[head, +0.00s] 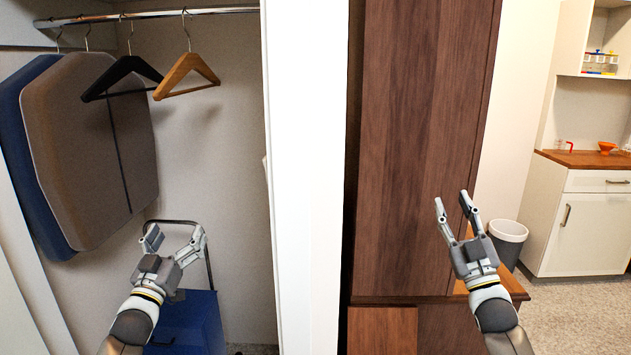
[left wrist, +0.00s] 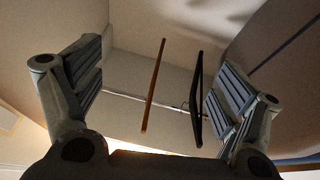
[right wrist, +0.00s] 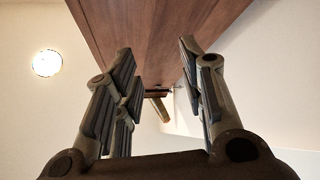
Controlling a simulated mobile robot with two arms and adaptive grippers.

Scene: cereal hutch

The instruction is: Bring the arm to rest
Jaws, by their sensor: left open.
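My left gripper (head: 174,240) is open and empty in front of the open wardrobe, below the hanging garment bags. In the left wrist view its two fingers (left wrist: 158,85) stand wide apart with nothing between them. My right gripper (head: 452,208) is held up in front of the brown wooden cabinet (head: 415,130). In the right wrist view its fingers (right wrist: 160,85) are apart, with nothing held between them.
A black hanger (head: 122,75) and a wooden hanger (head: 187,75) hang on the rail (head: 150,15). A blue suitcase (head: 190,325) stands below my left gripper. A white door edge (head: 300,150) divides the view. A bin (head: 508,232) and white hutch (head: 580,225) are right.

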